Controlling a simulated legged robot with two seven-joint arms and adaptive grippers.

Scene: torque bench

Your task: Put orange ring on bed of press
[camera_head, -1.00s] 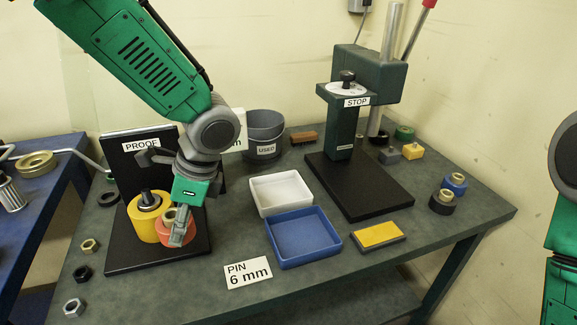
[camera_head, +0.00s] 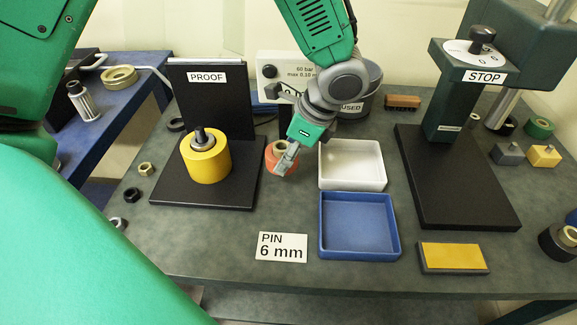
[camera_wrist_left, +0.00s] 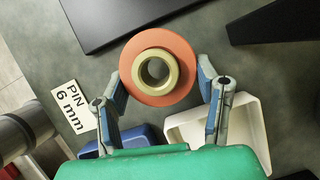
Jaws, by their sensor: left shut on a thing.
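The orange ring (camera_head: 271,158) has a brass-coloured sleeve in its middle. My left gripper (camera_head: 284,160) is shut on it, between the proof stand and the white tray. In the left wrist view the ring (camera_wrist_left: 183,66) sits between the two fingertips (camera_wrist_left: 160,80), with the grey bench behind it. The press (camera_head: 445,110) stands to the right, with a STOP label and a dial on its dark green head. Its flat black bed (camera_head: 460,190) is bare in front of the column. My right gripper is not in view.
A white tray (camera_head: 352,185) and a blue tray (camera_head: 360,254) lie between my left gripper and the press. The proof stand (camera_head: 215,115) holds a yellow ring (camera_head: 207,166) on a post. A yellow-topped block (camera_head: 453,257) lies before the bed. A grey bin (camera_head: 372,88) stands behind.

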